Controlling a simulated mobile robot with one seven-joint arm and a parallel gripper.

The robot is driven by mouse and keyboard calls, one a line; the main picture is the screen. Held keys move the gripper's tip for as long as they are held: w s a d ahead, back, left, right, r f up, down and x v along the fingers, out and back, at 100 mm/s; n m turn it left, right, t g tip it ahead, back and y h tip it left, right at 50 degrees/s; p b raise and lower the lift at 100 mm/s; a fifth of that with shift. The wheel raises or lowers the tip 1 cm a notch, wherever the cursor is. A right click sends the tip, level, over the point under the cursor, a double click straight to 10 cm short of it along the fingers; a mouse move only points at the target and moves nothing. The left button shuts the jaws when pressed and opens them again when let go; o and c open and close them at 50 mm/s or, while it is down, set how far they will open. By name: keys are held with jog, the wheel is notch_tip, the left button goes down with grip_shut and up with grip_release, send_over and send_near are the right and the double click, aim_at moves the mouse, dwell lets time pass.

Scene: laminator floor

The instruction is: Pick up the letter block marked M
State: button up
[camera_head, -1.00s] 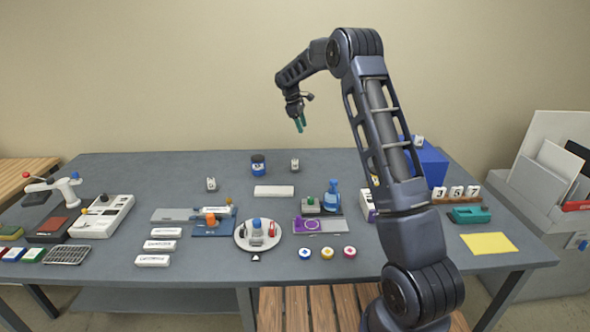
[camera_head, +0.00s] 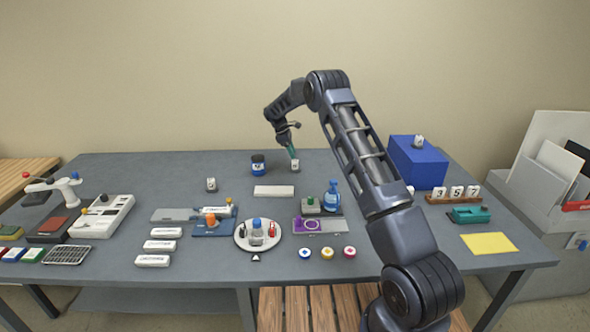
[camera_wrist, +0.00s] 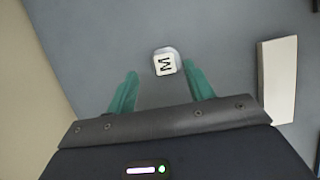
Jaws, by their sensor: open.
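The letter block marked M (camera_wrist: 165,63) is a small white block, its dark letter facing my wrist camera. In the wrist view it lies just beyond and between the two green fingertips of my gripper (camera_wrist: 157,78), nearer the right finger. In the head view the block (camera_head: 295,166) stands at the back of the grey table, and my gripper (camera_head: 292,153) is just above it. My gripper is open, with nothing between its fingers. I cannot tell whether a fingertip touches the block.
A blue-labelled jar (camera_head: 258,166) stands left of the block. A white bar (camera_head: 274,191) lies in front of it; it also shows in the wrist view (camera_wrist: 278,80). Another small white block (camera_head: 211,184) stands further left. A blue box (camera_head: 416,163) is at the right.

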aim_at(294, 160)
jog(key=shift+s+a+x, duration=0.1)
jog(key=shift+a+x, duration=0.05)
jog(key=shift+x, duration=0.9)
jog(key=shift+s+a+x, duration=0.1)
jog(key=shift+x, duration=0.9)
jog(key=shift+s+a+x, duration=0.1)
jog(key=shift+a+x, duration=0.05)
jog(key=shift+x, duration=0.9)
jog(key=shift+f, duration=0.1)
grip_shut()
